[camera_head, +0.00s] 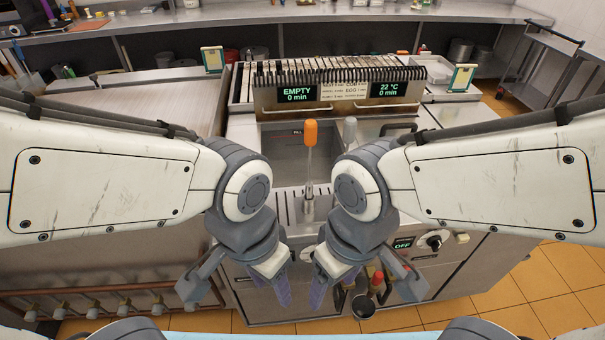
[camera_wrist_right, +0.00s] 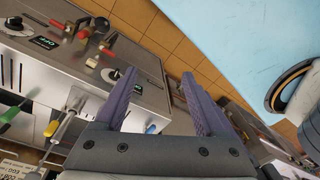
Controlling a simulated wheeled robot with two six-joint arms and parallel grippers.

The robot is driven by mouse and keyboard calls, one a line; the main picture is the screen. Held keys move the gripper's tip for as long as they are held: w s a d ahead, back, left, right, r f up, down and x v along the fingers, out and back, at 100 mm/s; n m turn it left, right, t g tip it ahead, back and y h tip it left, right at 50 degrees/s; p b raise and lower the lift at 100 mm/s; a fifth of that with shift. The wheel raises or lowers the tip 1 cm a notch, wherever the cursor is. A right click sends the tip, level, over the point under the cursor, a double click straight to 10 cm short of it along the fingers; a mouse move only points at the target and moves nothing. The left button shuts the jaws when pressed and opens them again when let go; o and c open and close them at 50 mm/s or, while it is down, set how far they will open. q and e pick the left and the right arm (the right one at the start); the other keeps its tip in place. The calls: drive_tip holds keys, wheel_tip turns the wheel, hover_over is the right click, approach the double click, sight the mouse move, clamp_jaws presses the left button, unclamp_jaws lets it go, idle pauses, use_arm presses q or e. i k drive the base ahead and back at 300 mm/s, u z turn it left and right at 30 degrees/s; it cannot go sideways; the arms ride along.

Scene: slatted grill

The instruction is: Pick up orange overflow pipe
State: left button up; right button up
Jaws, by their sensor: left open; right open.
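The orange overflow pipe (camera_head: 310,134) stands upright in the head view, in the middle of the steel unit. It has an orange top on a thin metal rod, and its foot is at the slotted front surface. My left gripper (camera_head: 283,290) and right gripper (camera_head: 318,290) hang below and in front of it, apart from it, pointing down. Both are open and empty. The purple fingers of the right gripper also show spread apart in the right wrist view (camera_wrist_right: 156,80). Which coloured handle in that view is the pipe, I cannot tell.
A grey-topped rod (camera_head: 350,129) stands right of the pipe. Behind is the slatted grill (camera_head: 330,73) with two displays. A control knob (camera_head: 433,241) and red-handled items (camera_head: 377,278) are at the unit's front. A bare steel surface (camera_head: 150,110) lies left.

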sight(310, 126)
drive_tip(key=z, duration=2.55)
drive_tip(key=k, duration=1.2)
drive_tip(key=u, duration=2.15)
drive_tip(key=i, duration=1)
drive_tip(key=z, duration=0.05)
